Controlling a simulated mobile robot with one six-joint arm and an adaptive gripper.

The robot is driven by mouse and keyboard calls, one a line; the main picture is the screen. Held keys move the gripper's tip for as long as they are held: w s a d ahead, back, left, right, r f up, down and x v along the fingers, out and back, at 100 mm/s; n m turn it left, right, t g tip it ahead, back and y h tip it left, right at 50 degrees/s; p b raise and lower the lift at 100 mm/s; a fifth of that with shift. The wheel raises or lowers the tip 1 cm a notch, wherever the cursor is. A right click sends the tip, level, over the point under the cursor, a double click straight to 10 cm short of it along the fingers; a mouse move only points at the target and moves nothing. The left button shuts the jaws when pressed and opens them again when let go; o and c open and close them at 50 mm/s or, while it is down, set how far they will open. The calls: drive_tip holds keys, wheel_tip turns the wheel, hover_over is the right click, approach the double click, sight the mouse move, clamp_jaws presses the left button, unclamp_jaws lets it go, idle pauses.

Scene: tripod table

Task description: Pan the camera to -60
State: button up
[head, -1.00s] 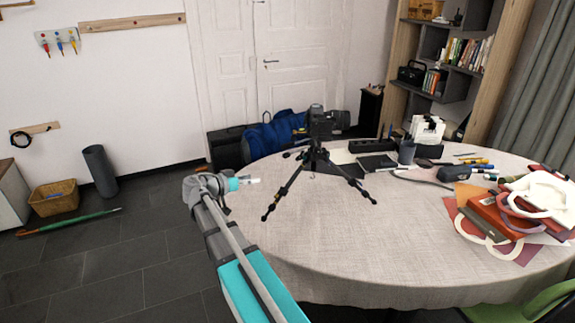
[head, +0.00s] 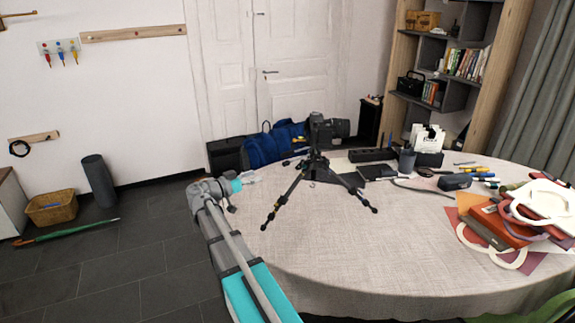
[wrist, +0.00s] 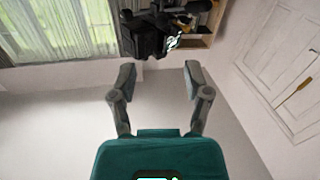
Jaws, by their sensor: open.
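A black camera (head: 319,128) sits on a small black tripod (head: 314,172) with spread legs, standing on the round table (head: 340,255) covered in grey cloth. A pan handle sticks out to the left of the tripod head. My gripper (head: 252,178) is to the left of the tripod at the table's left edge, apart from it. In the wrist view my gripper (wrist: 158,80) has its two fingers spread with nothing between them. The dark camera (wrist: 150,38) shows beyond the fingertips there, near the top; its pan angle cannot be read.
Red and white bags (head: 515,222) lie at the table's right. A pen cup (head: 407,160), a black box (head: 372,155) and a white card holder (head: 428,145) stand behind and right of the tripod. The front of the table is clear. Blue bags (head: 272,145) lie on the floor behind.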

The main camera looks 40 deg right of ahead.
sight(285, 165)
drive_tip(key=d, duration=1.3)
drive_tip(key=shift+s, duration=0.2)
